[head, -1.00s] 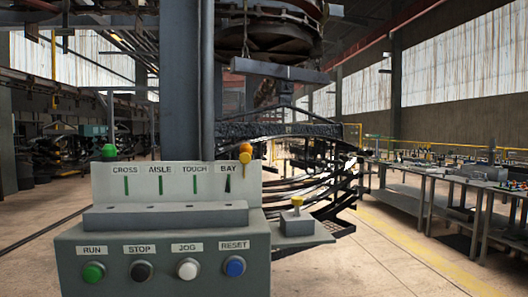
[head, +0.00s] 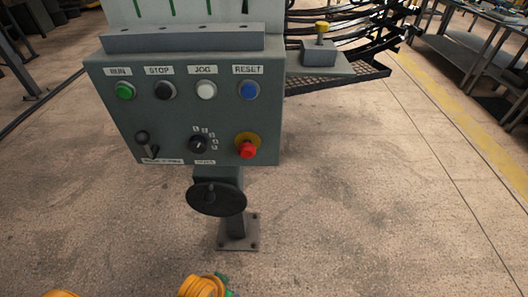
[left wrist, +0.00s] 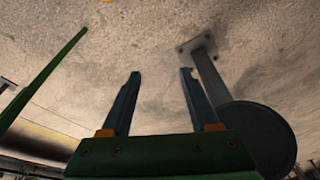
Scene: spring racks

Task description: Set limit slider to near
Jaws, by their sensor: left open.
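The grey control box (head: 120,118) stands on a post, with its front face in the head view. No part on it is clearly readable as a limit slider. A black lever (head: 143,140) sits at its lower left above a label too small to read. A dark rotary knob (head: 199,145) with numbered marks sits beside it. My left gripper (left wrist: 160,73) is open and empty in the left wrist view, its fingers over bare floor. The post and a dark disc (left wrist: 258,135) show right of the fingers. My right gripper is not identifiable in view.
The box also carries green, black, white and blue buttons and a red mushroom button (head: 247,150). A black handwheel (head: 216,198) is below it. A side shelf with a yellow-topped switch (head: 321,32) juts right. The floor in front is clear.

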